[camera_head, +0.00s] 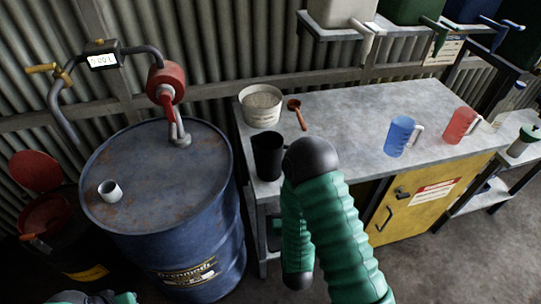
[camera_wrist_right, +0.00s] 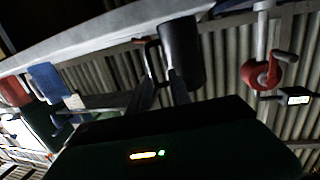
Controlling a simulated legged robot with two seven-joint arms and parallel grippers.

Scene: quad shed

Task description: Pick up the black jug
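The black jug (camera_head: 267,158) stands upright at the left front corner of the grey workbench (camera_head: 345,115). My right arm's green sleeve and dark rounded joint are just right of it in the head view and hide my right gripper there. In the right wrist view the jug (camera_wrist_right: 181,50) is just beyond the fingertips of my right gripper (camera_wrist_right: 161,76). The two fingers are apart, near the jug's handle side; I cannot tell whether they touch it. A bit of my left arm shows at the bottom left of the head view; its gripper is out of view.
A white bucket (camera_head: 262,105) and a red-brown scoop (camera_head: 297,113) are behind the jug. A blue jug (camera_head: 399,135) and a red jug (camera_head: 460,125) stand to the right.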

